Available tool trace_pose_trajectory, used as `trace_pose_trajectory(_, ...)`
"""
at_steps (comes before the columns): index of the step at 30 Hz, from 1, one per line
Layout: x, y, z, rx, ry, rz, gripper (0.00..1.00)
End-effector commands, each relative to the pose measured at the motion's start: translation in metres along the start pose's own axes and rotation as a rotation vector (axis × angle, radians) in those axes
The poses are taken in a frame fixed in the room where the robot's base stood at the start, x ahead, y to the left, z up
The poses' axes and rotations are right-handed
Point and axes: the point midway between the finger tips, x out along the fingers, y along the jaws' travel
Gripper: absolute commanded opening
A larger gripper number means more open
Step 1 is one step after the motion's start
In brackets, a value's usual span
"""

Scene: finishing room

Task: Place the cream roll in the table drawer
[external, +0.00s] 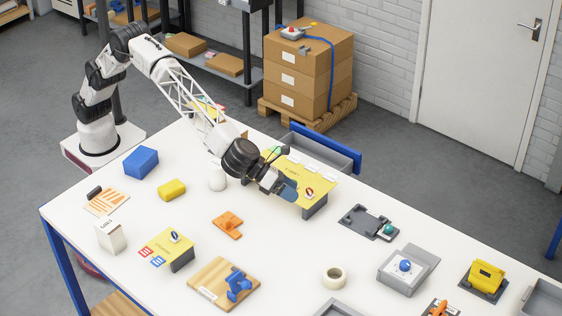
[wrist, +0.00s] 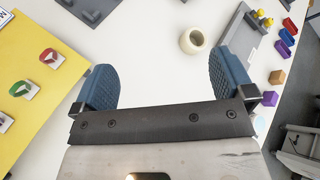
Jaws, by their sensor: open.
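The cream roll (external: 334,278) is a thick ring lying flat on the white table near the front middle. It also shows in the wrist view (wrist: 193,40), beyond the fingertips and apart from them. The table drawer (external: 326,153) is a grey box with a blue front, pulled out from the table's far edge; the visible part of its inside looks empty. The yellow board and the table edge hide some of it. My gripper (external: 286,189) is over the yellow board, away from the roll. In the wrist view my gripper (wrist: 168,80) has its blue pads apart with nothing between.
A yellow sloped board (external: 308,182) stands under and beside my gripper. A grey box with a blue knob (external: 405,268) and a dark fixture (external: 368,221) lie right of the roll. A wooden board with a blue clamp (external: 224,284) lies left. The table between board and roll is clear.

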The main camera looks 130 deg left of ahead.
Motion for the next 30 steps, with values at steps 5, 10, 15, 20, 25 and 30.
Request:
trace_pose_trajectory(5, 0.04, -0.018, -0.025, 0.121, -0.018, -0.036, 1.0)
trace_pose_trajectory(10, 0.076, -0.032, -0.05, 0.236, -0.037, -0.07, 1.0)
trace_pose_trajectory(15, 0.11, -0.044, -0.077, 0.352, -0.057, -0.101, 1.0)
trace_pose_trajectory(20, 0.14, -0.053, -0.103, 0.459, -0.078, -0.129, 1.0)
trace_pose_trajectory(25, 0.161, -0.059, -0.123, 0.542, -0.096, -0.152, 1.0)
trace_pose_trajectory(30, 0.172, -0.062, -0.133, 0.584, -0.104, -0.162, 1.0)
